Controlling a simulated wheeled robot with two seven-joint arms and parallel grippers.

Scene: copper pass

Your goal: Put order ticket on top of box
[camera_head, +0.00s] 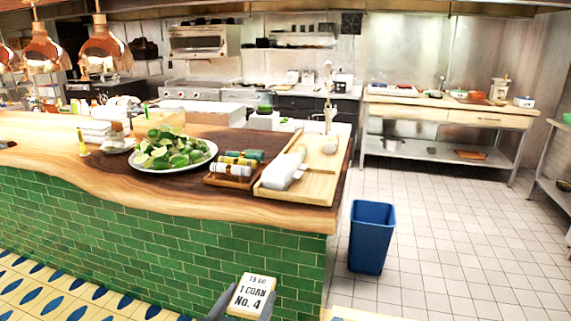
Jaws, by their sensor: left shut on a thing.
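The order ticket (253,291) is a small cream block with black print reading "TO GO 1 CORN No. 4". It shows upright at the bottom edge of the head view, its printed face towards me. My left gripper (248,308) is shut on the ticket, with grey fingers at its sides and low in the picture. The ticket is in front of the green tiled counter front, apart from the countertop. I cannot tell which thing is the box. My right gripper is not in view.
The wooden counter (120,188) carries a plate of green limes (176,153), a small tray of rolls (231,171) and a wooden board (318,184) with white items. A blue bin (371,237) stands on the floor to the right. A steel-legged table (440,113) stands behind; the tiled floor between is clear.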

